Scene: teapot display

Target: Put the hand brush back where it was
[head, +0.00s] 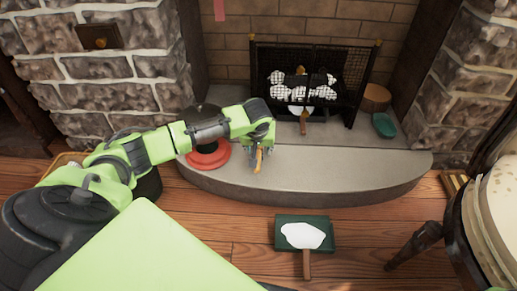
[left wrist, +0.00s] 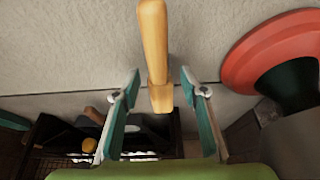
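My left gripper (head: 260,145) is low over the stone hearth (head: 350,170), in front of the fireplace. In the left wrist view its two teal fingers (left wrist: 162,105) are spread, with a visible gap on each side of a light wooden handle (left wrist: 155,45). The handle (head: 257,160) also shows under the gripper in the head view. A small white-headed tool with a brown handle (head: 304,124) lies by the grate. My right gripper is out of view.
A green dustpan (head: 283,245) with a white patch and brown handle lies on the wooden floor. A red round object (head: 212,158) stands left of the gripper. The fire screen (head: 352,85) stands behind. A chair is at right.

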